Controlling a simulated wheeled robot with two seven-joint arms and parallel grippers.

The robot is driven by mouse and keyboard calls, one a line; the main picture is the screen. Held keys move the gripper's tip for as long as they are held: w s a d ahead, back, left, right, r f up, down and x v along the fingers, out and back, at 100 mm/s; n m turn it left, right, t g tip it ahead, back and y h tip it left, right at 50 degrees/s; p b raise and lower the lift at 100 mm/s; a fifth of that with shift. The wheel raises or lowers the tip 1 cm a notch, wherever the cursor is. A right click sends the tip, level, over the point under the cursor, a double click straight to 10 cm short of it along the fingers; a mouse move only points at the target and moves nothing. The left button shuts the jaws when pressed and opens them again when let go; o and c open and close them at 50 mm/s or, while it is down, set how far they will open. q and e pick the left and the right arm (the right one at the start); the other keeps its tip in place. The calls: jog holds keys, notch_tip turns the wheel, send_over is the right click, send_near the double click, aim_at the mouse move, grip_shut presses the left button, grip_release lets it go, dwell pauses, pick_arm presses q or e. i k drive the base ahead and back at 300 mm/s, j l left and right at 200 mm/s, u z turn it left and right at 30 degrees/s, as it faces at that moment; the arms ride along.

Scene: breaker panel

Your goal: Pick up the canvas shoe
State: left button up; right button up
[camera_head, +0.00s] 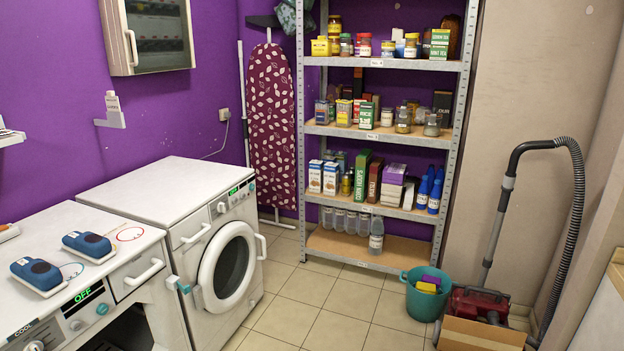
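Two small dark blue items with pale soles, which look like canvas shoes, rest on top of the left white washing machine (60,225). The nearer shoe (37,274) is at the left, close to the machine's front edge. The farther shoe (88,245) sits behind it and to its right, apart from it. Neither of my grippers is in view, and nothing is seen touching the shoes.
A second white machine (165,190) stands to the right. A metal shelf (325,130) holds boxes, jars and bottles. A teal bucket (422,303), red vacuum cleaner (478,303) and cardboard box (482,336) stand at right. The middle tiled floor (330,325) is clear.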

aim_at(44, 278)
jog(key=k+j+u, duration=0.1)
jog(key=j+u, duration=0.45)
jog(key=u, duration=0.3)
jog(key=j+u, duration=0.4)
jog(key=k+l, duration=0.05)
